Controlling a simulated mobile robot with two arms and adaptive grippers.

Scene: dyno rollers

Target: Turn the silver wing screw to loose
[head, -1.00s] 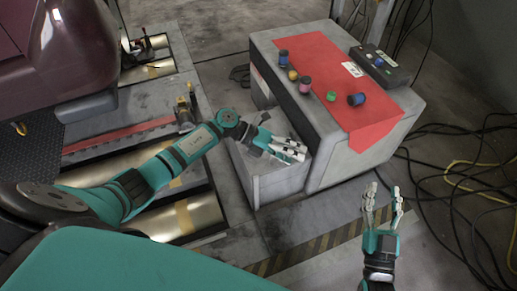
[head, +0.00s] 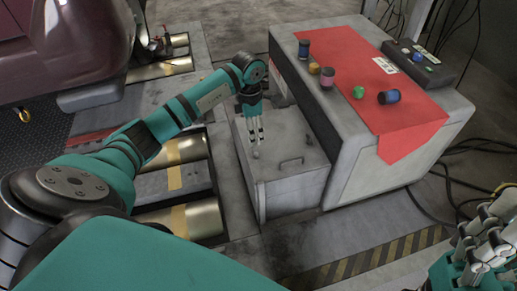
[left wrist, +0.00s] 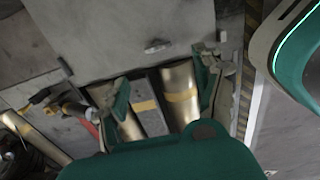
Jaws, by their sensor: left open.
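The small silver wing screw (head: 256,154) stands on top of the low grey box (head: 284,185), left of the box's handle. My left gripper (head: 255,138) points down just above and behind the screw in the head view, its fingers close to it but not around it. In the left wrist view, the open left gripper (left wrist: 165,85) has its fingers well apart with nothing between them. A small shiny metal piece (left wrist: 157,46) shows beyond them; I cannot tell if it is the screw. My right gripper (head: 480,240) is at the lower right, empty, fingers apart.
A larger grey cabinet (head: 440,150) with a red sheet (head: 345,75) stands beside the box, holding several small coloured cylinders and a dark box (head: 425,62). Metal rollers (head: 185,215) lie left. Cables (head: 445,170) run along the floor at right.

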